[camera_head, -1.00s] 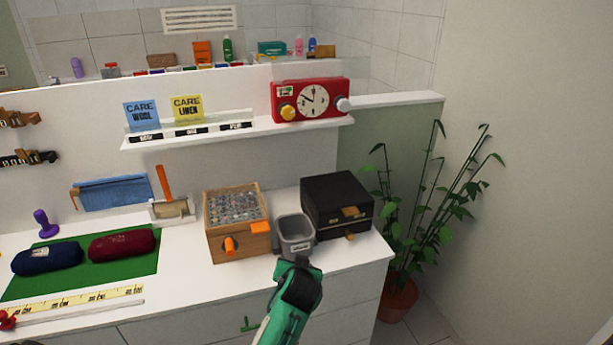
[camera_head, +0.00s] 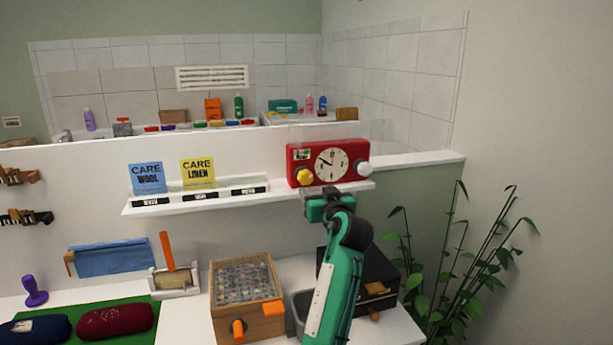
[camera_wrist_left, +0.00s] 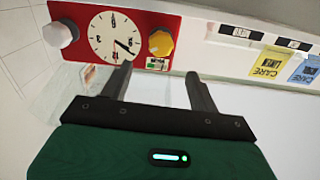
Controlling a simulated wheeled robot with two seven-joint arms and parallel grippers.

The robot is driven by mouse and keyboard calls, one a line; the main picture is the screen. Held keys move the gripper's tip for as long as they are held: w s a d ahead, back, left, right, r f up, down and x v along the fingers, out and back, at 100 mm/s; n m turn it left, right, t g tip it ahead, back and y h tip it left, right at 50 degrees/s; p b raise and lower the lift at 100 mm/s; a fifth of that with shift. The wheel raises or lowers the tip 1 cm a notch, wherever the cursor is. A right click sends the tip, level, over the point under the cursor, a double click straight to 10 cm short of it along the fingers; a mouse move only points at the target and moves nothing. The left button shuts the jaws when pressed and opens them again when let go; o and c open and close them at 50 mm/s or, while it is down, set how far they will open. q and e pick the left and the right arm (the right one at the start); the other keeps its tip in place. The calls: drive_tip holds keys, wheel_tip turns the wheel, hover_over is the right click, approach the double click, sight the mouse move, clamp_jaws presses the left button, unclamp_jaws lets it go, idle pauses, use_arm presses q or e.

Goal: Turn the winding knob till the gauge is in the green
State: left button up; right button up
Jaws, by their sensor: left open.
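The red clock box (camera_head: 327,162) stands on the white wall shelf. It has a white dial (camera_head: 331,164) in the middle, a yellow knob (camera_head: 304,176) at its left and a white knob (camera_head: 363,168) at its right. A small gauge window with some green (camera_head: 301,154) sits above the yellow knob; its reading is too small to tell. My left gripper (camera_head: 325,197) is just below and in front of the box. In the left wrist view, the open, empty fingers (camera_wrist_left: 158,84) point at the box, with the yellow knob (camera_wrist_left: 161,43) ahead between them, apart from it. My right gripper is not in view.
Care cards (camera_head: 147,177) and labels share the shelf, left of the box. Below are a wooden box with an orange knob (camera_head: 245,300), a black box (camera_head: 376,275) partly behind my arm, and a grey bin. A plant (camera_head: 465,260) stands at right.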

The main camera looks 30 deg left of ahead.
sight(307, 178)
use_arm(q)
drive_tip(key=p+x, duration=0.3)
drive_tip(key=x, duration=0.7)
drive_tip(key=shift+x, duration=0.8)
drive_tip(key=c, duration=1)
